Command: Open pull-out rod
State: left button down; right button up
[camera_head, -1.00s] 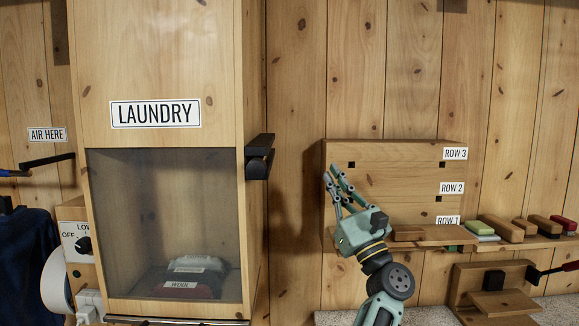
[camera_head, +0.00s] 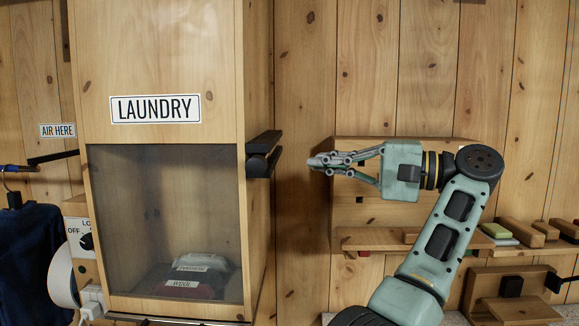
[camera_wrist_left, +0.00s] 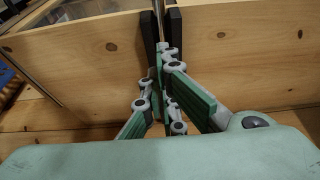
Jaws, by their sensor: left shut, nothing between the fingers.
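A black two-bar fitting (camera_head: 262,155), which looks like the pull-out rod, is fixed to the right side of the laundry cabinet. In the left wrist view, two upright black bars (camera_wrist_left: 150,40) stand against the wood, with a thin metal strip between them. My left gripper (camera_head: 312,163) points left at the fitting's height, with its tips a short gap to the right of it in the head view. Its fingers are shut and empty. In the left wrist view the closed fingertips (camera_wrist_left: 167,52) overlap the bars' lower part; contact cannot be told.
The laundry cabinet (camera_head: 160,70) has a clear front pane with folded items inside. Behind my arm is a wooden row rack (camera_head: 355,240), with brushes and blocks on a shelf at right. Another black bar (camera_head: 52,157) is under the AIR HERE sign at far left.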

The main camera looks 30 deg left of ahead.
pick_arm(q)
jog(key=s+a+p, duration=0.3)
jog(key=s+a, duration=0.1)
jog(key=s, duration=0.1)
jog(key=shift+a+p, duration=0.3)
jog(key=shift+a, duration=0.1)
dwell(0.3)
